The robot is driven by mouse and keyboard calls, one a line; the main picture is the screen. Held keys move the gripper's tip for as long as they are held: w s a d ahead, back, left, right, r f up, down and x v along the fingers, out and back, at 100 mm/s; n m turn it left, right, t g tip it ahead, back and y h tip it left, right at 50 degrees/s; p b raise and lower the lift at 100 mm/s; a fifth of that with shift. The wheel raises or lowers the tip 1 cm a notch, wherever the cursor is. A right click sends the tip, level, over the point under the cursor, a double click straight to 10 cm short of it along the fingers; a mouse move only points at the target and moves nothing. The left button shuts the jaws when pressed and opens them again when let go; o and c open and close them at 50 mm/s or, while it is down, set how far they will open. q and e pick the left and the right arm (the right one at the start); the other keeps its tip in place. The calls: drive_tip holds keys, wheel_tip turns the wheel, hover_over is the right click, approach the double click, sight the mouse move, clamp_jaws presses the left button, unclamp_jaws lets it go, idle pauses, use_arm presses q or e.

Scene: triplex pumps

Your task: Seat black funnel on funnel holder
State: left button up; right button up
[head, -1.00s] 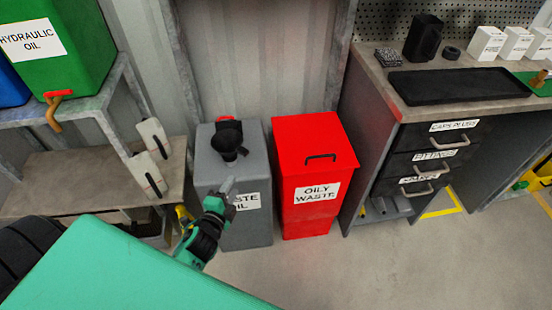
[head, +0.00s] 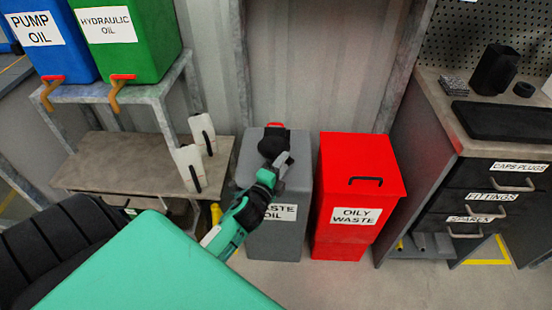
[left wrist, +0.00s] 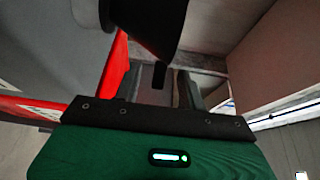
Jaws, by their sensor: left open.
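The black funnel (head: 271,144) sits on top of the grey waste oil container (head: 300,185), in front of a red cap. My left gripper (head: 280,163) is open right at the funnel's front side and partly overlaps it in the head view. In the left wrist view the funnel (left wrist: 150,25) hangs large at the top, with its narrow spout in line with the gap between the fingers of my left gripper (left wrist: 160,85). I cannot tell whether the fingers touch it. I cannot make out a funnel holder. My right gripper is not in view.
A red oily waste bin (head: 350,190) stands just right of the container. Left are a low shelf (head: 110,165) with two white jugs and a rack with pump oil (head: 48,40) and hydraulic oil (head: 125,35) tanks. A workbench (head: 440,105) with drawers stands right. The floor in front is clear.

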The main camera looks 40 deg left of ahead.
use_arm(q)
drive_tip(key=shift+w+a, duration=0.25)
drive_tip(key=shift+w, duration=1.05)
drive_tip(key=shift+w+a, duration=0.25)
drive_tip(key=shift+w, duration=1)
drive_tip(key=shift+c, duration=0.2)
clamp_jaws()
